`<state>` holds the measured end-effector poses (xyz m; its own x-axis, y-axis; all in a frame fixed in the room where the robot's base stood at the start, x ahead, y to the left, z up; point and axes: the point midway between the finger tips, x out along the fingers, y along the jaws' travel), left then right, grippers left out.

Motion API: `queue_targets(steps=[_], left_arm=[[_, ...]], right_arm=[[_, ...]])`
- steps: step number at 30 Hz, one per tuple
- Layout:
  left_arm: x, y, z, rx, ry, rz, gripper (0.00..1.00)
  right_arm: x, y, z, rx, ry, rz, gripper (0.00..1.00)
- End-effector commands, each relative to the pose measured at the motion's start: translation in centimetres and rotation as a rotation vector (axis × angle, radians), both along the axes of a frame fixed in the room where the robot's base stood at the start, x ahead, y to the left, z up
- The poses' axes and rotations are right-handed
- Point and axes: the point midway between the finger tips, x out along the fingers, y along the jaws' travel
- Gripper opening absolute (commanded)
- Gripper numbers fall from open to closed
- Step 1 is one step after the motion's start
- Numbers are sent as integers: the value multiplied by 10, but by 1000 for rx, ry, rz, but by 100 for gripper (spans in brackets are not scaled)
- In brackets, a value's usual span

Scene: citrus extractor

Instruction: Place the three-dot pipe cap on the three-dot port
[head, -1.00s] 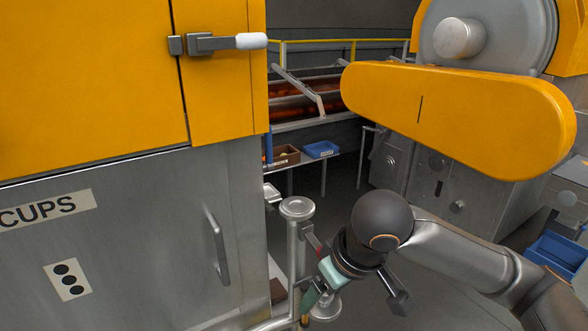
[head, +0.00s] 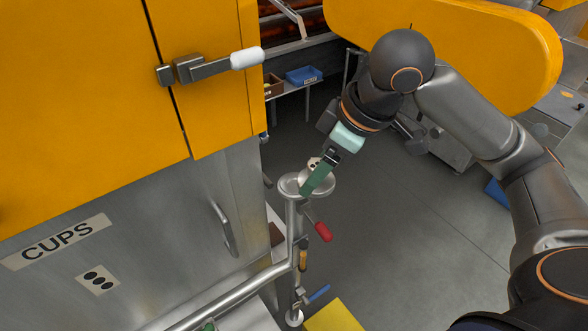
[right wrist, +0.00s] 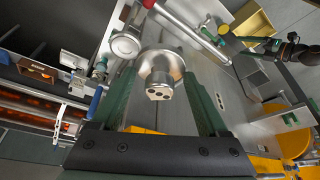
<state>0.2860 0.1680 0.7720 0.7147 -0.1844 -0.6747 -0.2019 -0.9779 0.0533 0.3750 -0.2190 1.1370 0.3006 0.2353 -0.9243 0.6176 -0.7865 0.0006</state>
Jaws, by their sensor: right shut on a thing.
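The three-dot pipe cap is a metal disc with a stubby knob (head: 313,163) bearing black dots. In the right wrist view the cap (right wrist: 159,92) shows its dots facing the camera, between the green fingers. My right gripper (head: 316,180) is shut on the cap and holds it at the top of an upright metal pipe. The pipe's round top port (head: 289,185) is partly hidden by the cap and fingers. I cannot tell whether the cap touches it, nor see a dot mark on that port. My left gripper is not in view.
A grey and orange cabinet with a "CUPS" label (head: 57,241) and a three-dot label (head: 97,279) stands left. Red (head: 322,231) and blue (head: 318,293) valve handles stick out below the port. Another round flange (right wrist: 125,45) shows in the wrist view.

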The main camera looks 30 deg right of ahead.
Motion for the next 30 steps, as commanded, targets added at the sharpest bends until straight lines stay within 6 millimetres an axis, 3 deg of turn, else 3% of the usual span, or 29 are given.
queue_targets(steps=[6,12,22,30], left_arm=[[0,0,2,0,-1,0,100],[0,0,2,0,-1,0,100],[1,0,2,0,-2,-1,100],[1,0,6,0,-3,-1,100]], right_arm=[[55,-7,-24,4,3,-3,7],[87,-13,-60,2,3,-3,7],[110,-16,-88,1,2,-2,7],[109,-17,-117,-1,-2,-2,7]])
